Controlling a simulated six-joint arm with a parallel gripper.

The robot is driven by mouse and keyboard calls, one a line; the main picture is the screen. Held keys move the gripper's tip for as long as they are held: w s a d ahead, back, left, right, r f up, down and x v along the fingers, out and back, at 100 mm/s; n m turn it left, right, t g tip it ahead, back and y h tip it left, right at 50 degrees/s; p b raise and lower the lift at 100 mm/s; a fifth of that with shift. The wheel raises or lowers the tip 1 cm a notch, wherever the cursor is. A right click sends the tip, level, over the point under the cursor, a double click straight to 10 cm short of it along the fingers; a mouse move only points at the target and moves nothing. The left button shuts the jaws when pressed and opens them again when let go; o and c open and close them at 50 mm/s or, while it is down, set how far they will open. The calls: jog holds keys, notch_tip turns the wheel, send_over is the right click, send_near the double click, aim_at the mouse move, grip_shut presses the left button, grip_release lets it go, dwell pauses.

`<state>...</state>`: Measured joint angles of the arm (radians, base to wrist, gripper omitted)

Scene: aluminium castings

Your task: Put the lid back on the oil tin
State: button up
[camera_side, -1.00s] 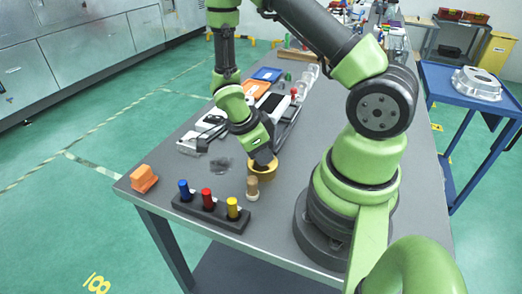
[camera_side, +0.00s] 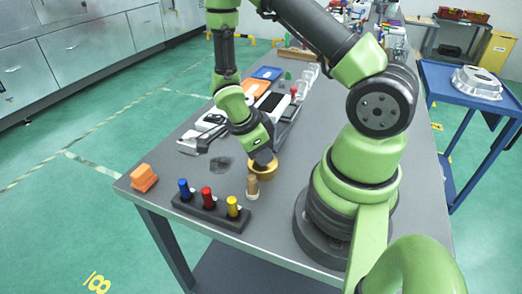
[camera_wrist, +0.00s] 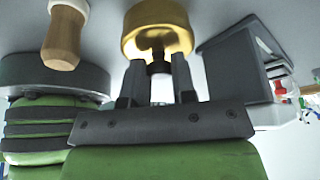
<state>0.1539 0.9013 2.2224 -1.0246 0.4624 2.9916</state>
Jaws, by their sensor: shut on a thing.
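The gold-coloured round oil tin (camera_side: 262,172) stands on the grey bench, just in front of my arm's base. My gripper (camera_wrist: 158,68) points down over it, with its fingers on either side of a dark knob (camera_wrist: 157,62). The knob is at the middle of the gold top (camera_wrist: 157,40), which looks like the lid. In the wrist view the gold top and the gold wall behind it look like one piece. I cannot tell whether the lid sits fully on the tin or slightly above it. In the side view the gripper tips (camera_side: 264,160) hide most of the top.
A wooden-handled tool (camera_side: 252,186) stands close beside the tin. A dark rack (camera_side: 212,208) with blue, red and yellow pegs is near the front edge. An orange block (camera_side: 143,178) lies at the left corner. A dark patch (camera_side: 220,165) lies left of the tin.

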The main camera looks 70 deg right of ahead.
dwell(0.3)
jog(key=o, duration=1.5)
jog(key=shift+c, duration=0.2)
jog(key=shift+r, duration=3.5)
grip_shut()
